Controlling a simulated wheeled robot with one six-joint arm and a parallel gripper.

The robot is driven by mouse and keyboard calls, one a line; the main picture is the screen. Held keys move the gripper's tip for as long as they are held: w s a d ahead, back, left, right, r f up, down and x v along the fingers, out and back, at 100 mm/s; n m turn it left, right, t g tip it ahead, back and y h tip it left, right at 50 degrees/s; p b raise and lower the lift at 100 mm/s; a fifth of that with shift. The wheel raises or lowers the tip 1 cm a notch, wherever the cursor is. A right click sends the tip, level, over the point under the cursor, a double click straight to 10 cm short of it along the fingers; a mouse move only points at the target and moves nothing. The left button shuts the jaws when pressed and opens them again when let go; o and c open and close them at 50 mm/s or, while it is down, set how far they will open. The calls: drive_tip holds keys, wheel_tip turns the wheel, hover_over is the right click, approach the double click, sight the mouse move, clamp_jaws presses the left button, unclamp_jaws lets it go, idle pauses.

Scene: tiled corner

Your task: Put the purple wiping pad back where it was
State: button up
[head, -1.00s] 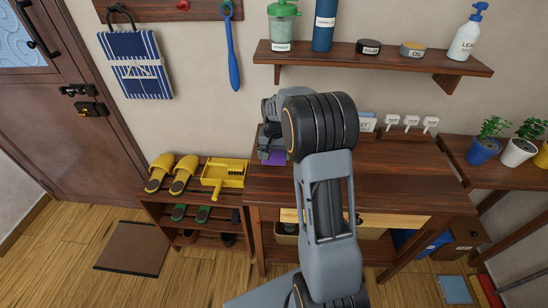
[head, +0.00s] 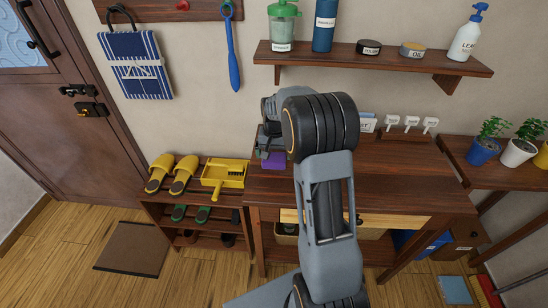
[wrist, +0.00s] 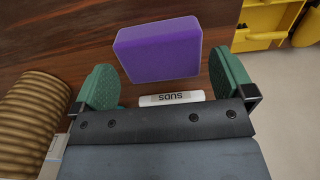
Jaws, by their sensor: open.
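The purple wiping pad (head: 274,160) is at the left end of the wooden bench top, partly hidden by my gripper in the head view. In the wrist view the purple pad (wrist: 158,52) is a rounded block just beyond my fingertips, with bare dark wood around it. My gripper (wrist: 165,84) is open, its two green-padded fingers spread wide and nothing held between them. A white label reading SUDS (wrist: 171,98) shows upside down between the fingers, close to the palm.
A yellow dustpan (head: 226,174) and yellow slippers (head: 172,172) sit on the shoe rack left of the bench. A ribbed tan cylinder (wrist: 30,112) is close beside one finger. The wall shelf (head: 375,58) holds bottles and tins. The bench top's middle is clear.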

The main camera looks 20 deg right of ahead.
sight(274, 158)
wheel_tip(274, 158, up, 9)
drive_tip(key=s+a+r+n+t, duration=0.1)
drive_tip(key=s+a+r, duration=0.1)
drive_tip(key=s+a, duration=0.15)
drive_tip(key=s+a+r+n, duration=0.1)
drive_tip(key=s+a+r, duration=0.1)
drive_tip(key=s, duration=0.3)
drive_tip(key=s+a+f+n+t, duration=0.2)
drive_tip(key=s+a+f+n, duration=0.1)
drive_tip(key=s, duration=1)
drive_tip(key=shift+s+a+n, duration=0.2)
drive_tip(key=shift+a+n, duration=0.3)
drive_tip(key=shift+a, duration=0.65)
drive_tip(key=shift+r+t+p, duration=0.3)
drive_tip(key=shift+r+p, duration=1)
drive_tip(key=shift+r, duration=0.05)
